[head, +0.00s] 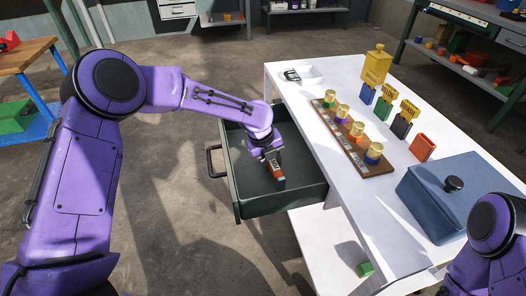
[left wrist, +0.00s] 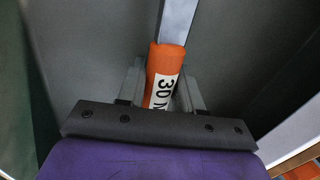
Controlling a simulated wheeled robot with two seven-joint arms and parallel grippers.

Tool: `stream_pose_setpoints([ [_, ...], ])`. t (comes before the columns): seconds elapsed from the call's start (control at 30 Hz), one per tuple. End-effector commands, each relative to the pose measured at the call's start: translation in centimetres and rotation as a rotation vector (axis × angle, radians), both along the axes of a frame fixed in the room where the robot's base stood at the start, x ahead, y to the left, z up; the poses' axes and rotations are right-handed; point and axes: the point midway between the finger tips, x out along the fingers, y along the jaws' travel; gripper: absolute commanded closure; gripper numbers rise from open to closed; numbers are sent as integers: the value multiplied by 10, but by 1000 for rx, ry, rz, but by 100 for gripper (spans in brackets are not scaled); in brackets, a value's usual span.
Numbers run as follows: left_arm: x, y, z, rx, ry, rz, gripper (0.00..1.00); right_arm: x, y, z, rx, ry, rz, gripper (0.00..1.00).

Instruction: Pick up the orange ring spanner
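The orange ring spanner (head: 277,171) is at the open dark green drawer (head: 236,202), below my left gripper (head: 270,155). The left wrist view shows its orange handle (left wrist: 163,62) with a white label reading "30" and a grey shaft running up out of the picture. Its ring end is not in that view. The fingers of my left gripper (left wrist: 165,90) lie close against both sides of the handle and look shut on it. I cannot tell whether the spanner touches the drawer floor. My right gripper is out of view.
The drawer walls surround the left gripper. A green block (head: 366,269) lies on the lower shelf.

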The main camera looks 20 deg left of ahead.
Motion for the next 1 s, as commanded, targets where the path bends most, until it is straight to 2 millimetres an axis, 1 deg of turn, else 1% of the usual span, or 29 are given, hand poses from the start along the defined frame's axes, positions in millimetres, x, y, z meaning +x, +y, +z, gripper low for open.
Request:
stream_pose_setpoints([
  [0.03,0,0,0,1,1,0,92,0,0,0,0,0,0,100],
  [0.07,0,0,0,1,1,0,100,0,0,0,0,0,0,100],
  [0.37,0,0,2,0,-1,0,100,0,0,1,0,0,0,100],
  [0.47,1,0,11,-1,-2,0,100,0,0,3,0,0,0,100],
  [0.57,1,0,27,-1,-3,1,100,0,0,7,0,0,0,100],
  [0.6,1,0,35,-1,-4,0,100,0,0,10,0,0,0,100],
  [0.67,-10,0,49,-1,-4,-1,100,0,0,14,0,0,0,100],
  [0.8,-42,0,89,-2,-4,-1,100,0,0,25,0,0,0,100],
  [0.83,-49,-1,96,-2,-4,-1,100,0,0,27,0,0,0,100],
  [1.0,-91,-1,112,0,-1,-2,100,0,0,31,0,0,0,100],
])
